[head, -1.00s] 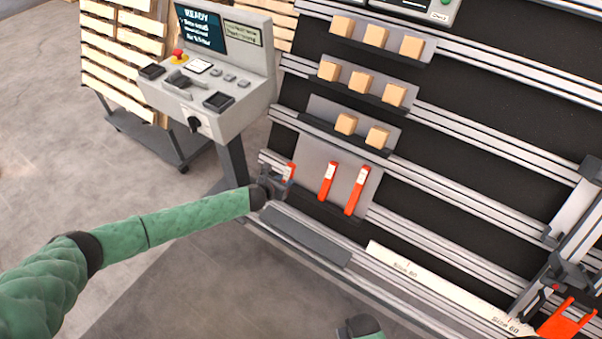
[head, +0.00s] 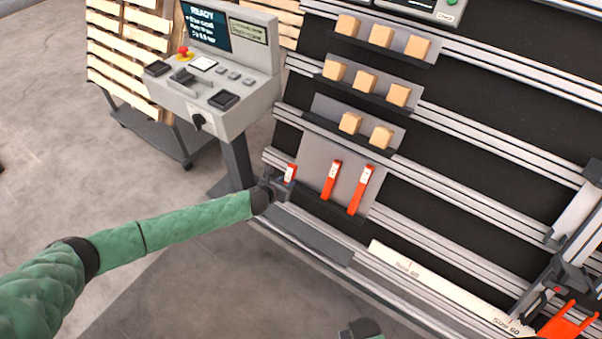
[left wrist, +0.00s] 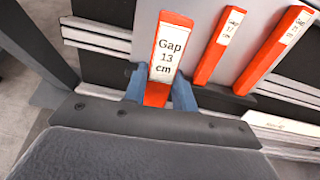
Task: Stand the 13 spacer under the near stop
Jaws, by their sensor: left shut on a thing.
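The 13 spacer is a red bar with a white label reading "Gap 13 cm" (left wrist: 165,50). It also shows in the head view (head: 291,173), at the left end of the grey spacer rack (head: 313,170). My left gripper (head: 281,187) is shut on its lower part. In the left wrist view the blue fingers of my left gripper (left wrist: 160,92) sit on both sides of the bar, which stands roughly upright. I cannot tell whether its foot touches the rack's ledge. I cannot make out which part is the near stop.
Two other red spacers (head: 332,180) (head: 361,190) stand just right. Shelves of wooden blocks (head: 365,82) are above. A white scale strip (head: 430,280) runs along a lower rail toward a dark carriage (head: 565,275) with a red fork (head: 568,322). A control console (head: 215,90) stands at left.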

